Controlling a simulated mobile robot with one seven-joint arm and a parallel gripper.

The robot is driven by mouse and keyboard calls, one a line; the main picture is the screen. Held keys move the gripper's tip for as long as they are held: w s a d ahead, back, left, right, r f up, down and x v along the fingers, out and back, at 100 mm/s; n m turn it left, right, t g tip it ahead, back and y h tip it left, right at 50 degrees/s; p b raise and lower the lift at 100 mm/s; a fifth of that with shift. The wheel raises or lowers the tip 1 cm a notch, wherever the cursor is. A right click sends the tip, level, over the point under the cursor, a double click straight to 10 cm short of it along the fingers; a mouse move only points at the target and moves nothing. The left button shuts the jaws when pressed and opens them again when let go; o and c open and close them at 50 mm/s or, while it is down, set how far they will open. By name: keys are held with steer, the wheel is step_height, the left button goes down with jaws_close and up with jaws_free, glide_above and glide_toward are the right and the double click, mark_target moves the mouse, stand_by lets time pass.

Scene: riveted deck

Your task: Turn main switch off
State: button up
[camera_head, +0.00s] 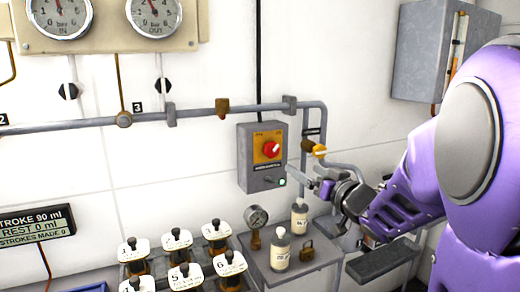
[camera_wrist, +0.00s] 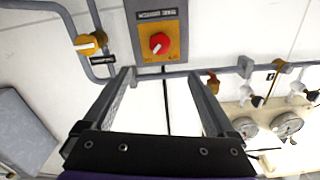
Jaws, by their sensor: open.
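The main switch is a red rotary knob (camera_head: 271,148) on a yellow plate, on the front of a grey wall box (camera_head: 247,165). A small light glows green at the box's lower right. In the wrist view the box appears turned over, with the red knob (camera_wrist: 159,43) just beyond the fingertips and roughly centred between them. My gripper (camera_head: 304,178) is open and empty, at the lower right of the box. Its two fingers (camera_wrist: 163,76) are spread wide in the wrist view. No finger visibly touches the knob.
A grey pipe (camera_head: 75,125) with a yellow-handled valve (camera_head: 319,151) runs beside the box. Several labelled plungers stand at lower left. A grey cabinet (camera_head: 425,55) hangs at upper right.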

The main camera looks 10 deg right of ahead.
mark_target(274, 151)
steer(key=p+x, duration=0.1)
steer(key=x, duration=1.6)
steer(key=shift+w+f, duration=0.1)
steer(key=shift+w, duration=0.05)
steer(key=c, duration=1.4)
steer(key=shift+o, duration=0.2)
